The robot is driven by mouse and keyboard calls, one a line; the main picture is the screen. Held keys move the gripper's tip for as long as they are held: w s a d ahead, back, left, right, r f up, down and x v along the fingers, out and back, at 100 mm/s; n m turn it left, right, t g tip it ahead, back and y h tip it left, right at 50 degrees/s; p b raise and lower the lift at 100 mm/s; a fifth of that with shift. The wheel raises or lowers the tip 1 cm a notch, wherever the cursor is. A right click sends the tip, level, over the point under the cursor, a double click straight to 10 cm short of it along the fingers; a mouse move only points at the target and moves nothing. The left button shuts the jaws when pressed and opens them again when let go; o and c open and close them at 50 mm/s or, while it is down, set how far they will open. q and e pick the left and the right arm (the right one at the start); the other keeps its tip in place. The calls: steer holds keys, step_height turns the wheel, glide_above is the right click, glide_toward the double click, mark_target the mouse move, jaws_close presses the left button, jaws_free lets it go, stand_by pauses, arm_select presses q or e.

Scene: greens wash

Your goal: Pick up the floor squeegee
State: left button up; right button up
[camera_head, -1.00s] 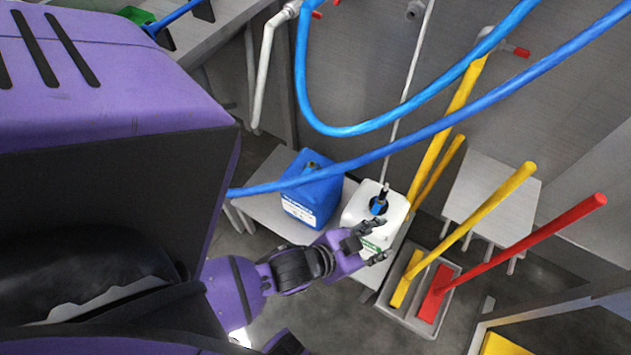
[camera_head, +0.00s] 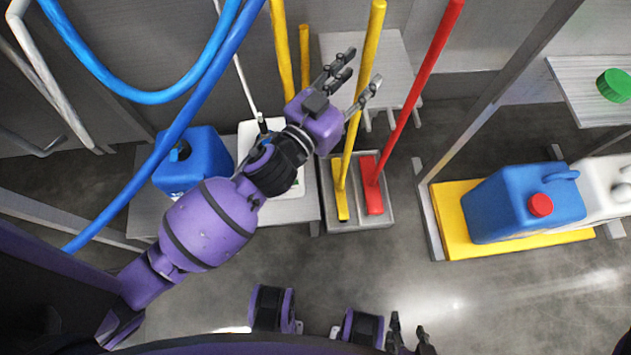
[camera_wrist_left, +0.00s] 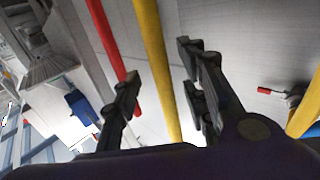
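Two long-handled floor tools stand in a grey tray (camera_head: 372,222). One has a yellow handle (camera_head: 375,25) and a yellow foot; the other has a red handle (camera_head: 424,80) and a red foot. I cannot tell from their shapes which is the floor squeegee. My left gripper (camera_head: 360,74) is open at the upper part of the yellow handle. In the left wrist view the yellow handle (camera_wrist_left: 158,65) runs between the spread fingers, with the red handle (camera_wrist_left: 104,38) to its left. My right gripper (camera_head: 405,337) shows only partly at the bottom edge.
Blue hose loops (camera_head: 183,115) hang there. At right, another blue jug (camera_head: 520,205) sits on a yellow platform (camera_head: 452,235).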

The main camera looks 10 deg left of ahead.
mark_target(362, 71)
arm_select(q)
steer(key=x, duration=0.2)
steer(key=shift+w+d+f, duration=0.1)
steer(key=shift+w, duration=0.2)
steer(key=shift+w+d, duration=0.1)
steer(key=shift+w, duration=0.2)
arm_select(e)
steer(key=shift+w, duration=0.25)
arm_select(q)
steer(key=shift+c, duration=0.4)
arm_select(e)
steer(key=shift+w, duration=0.15)
arm_select(q)
jaws_close()
steer(key=shift+r, duration=0.2)
arm_select(e)
steer(key=shift+s, duration=0.2)
